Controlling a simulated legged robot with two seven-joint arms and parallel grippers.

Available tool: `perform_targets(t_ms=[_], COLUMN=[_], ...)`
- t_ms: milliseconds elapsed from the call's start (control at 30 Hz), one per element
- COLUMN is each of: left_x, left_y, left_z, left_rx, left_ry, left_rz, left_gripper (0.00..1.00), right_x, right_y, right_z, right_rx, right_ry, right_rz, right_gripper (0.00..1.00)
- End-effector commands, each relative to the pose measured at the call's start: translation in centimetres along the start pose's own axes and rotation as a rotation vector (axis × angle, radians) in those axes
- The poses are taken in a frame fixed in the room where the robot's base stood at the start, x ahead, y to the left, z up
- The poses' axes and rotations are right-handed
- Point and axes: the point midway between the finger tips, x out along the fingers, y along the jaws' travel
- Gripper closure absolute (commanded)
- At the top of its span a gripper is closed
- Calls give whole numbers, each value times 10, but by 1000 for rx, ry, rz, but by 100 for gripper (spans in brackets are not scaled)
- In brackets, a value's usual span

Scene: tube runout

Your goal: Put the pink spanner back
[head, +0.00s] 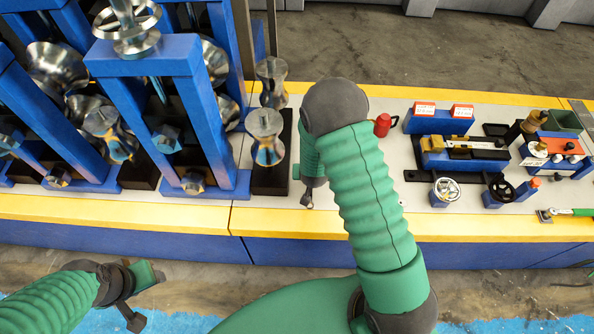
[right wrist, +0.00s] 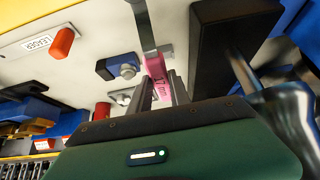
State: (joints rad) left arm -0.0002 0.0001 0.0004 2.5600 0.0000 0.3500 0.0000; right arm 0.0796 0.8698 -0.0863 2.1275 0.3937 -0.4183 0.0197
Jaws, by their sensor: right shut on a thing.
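The pink spanner (right wrist: 161,89) shows in the right wrist view as a pink piece with dark lettering between my right gripper's fingers, with a grey metal bar (right wrist: 141,24) extending above it. My right gripper (right wrist: 162,92) is shut on it, just over the pale bench top. In the head view my right gripper (head: 308,195) points down at the bench, mostly behind my own forearm, and the spanner is hidden. My left gripper (head: 145,292) is in front of the bench at lower left, away from everything; its finger opening is unclear.
A black block (head: 270,179) with metal rollers stands just left of my right gripper; it is also close in the wrist view (right wrist: 222,45). A red cylinder (head: 382,125) stands to the right. Blue roller stands (head: 190,60) fill the left. A blue fixture (head: 466,158) sits further right.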

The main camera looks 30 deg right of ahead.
Motion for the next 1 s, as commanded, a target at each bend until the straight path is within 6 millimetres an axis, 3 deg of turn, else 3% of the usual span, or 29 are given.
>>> perform_targets(t_ms=[467, 1000], left_x=[-2, 48], left_y=[0, 0], left_z=[0, 12], left_rx=[0, 0], left_ry=[0, 0], left_rz=[0, 0], left_gripper=[51, 51], right_x=[-6, 48], right_y=[-5, -5], right_z=[0, 35], right_rx=[0, 0], right_ry=[9, 9], right_rz=[11, 12], right_gripper=[100, 100])
